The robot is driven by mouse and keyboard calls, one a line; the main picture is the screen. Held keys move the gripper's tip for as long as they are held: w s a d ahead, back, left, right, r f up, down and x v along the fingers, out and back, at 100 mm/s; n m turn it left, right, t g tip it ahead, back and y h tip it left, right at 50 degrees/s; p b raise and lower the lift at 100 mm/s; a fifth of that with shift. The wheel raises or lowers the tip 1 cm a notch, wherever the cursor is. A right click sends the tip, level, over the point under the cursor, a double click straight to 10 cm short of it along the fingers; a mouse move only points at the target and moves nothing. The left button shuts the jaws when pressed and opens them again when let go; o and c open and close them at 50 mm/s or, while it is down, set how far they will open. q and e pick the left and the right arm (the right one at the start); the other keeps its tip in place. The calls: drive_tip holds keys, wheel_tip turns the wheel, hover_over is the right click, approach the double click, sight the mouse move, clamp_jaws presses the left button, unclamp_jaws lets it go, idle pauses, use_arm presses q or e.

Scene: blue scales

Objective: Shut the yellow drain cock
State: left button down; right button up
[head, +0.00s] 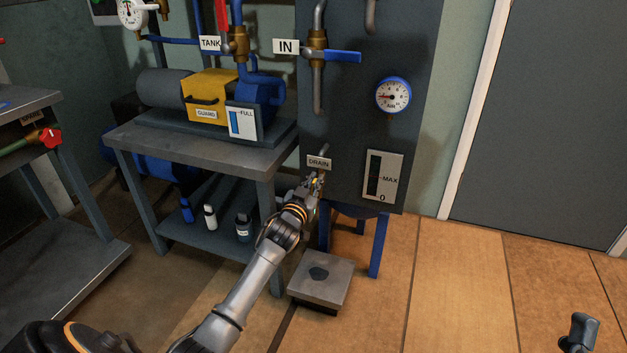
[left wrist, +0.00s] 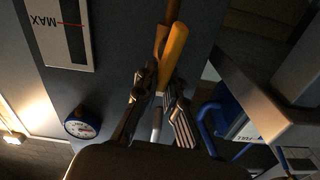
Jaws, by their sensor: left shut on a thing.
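The yellow drain cock's lever (left wrist: 175,45) shows clearly in the left wrist view, running down between my left fingers. In the head view only a small bit of yellow shows below the DRAIN label (head: 319,163), mostly covered by my gripper. My left gripper (head: 316,184) is at the drain cock, below the label on the dark panel. In the left wrist view its fingers (left wrist: 158,95) stand on both sides of the lever's end and are shut on it. A dark grey piece (head: 579,334) at the lower right seems to be my right gripper; its jaws cannot be made out.
A gauge with MAX and 0 marks (head: 381,176) is right of the drain. A grey platform (head: 319,280) with a dark patch stands on the floor below. A workbench (head: 205,150) with a yellow-guarded pump (head: 210,90) is at left.

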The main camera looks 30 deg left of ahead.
drive_tip(key=w+f+g+h+p, duration=0.1)
drive_tip(key=w+f+g+h, duration=0.1)
drive_tip(key=w+f+g, duration=0.35)
use_arm(q)
drive_tip(key=m, duration=0.4)
drive_tip(key=d+f+m, duration=0.1)
drive_tip(key=m, duration=0.3)
drive_tip(key=d+f+m, duration=0.1)
drive_tip(key=m, duration=0.3)
drive_tip(key=shift+w+d, duration=0.15)
drive_tip(key=shift+w, duration=0.1)
drive_tip(key=shift+f+m+b, duration=0.25)
drive_tip(key=shift+m, duration=0.9)
drive_tip(key=shift+f+m+b, duration=0.25)
drive_tip(key=shift+m, duration=0.9)
use_arm(e)
drive_tip(key=s+r+t+y, duration=0.1)
drive_tip(key=s+r+t, duration=0.3)
drive_tip(key=shift+r+y, duration=0.3)
drive_tip(key=shift+s+a+t, duration=0.1)
drive_tip(key=shift+s+t, duration=0.05)
drive_tip(key=shift+t, duration=0.1)
use_arm(q)
drive_tip(key=c, duration=1.4)
unclamp_jaws()
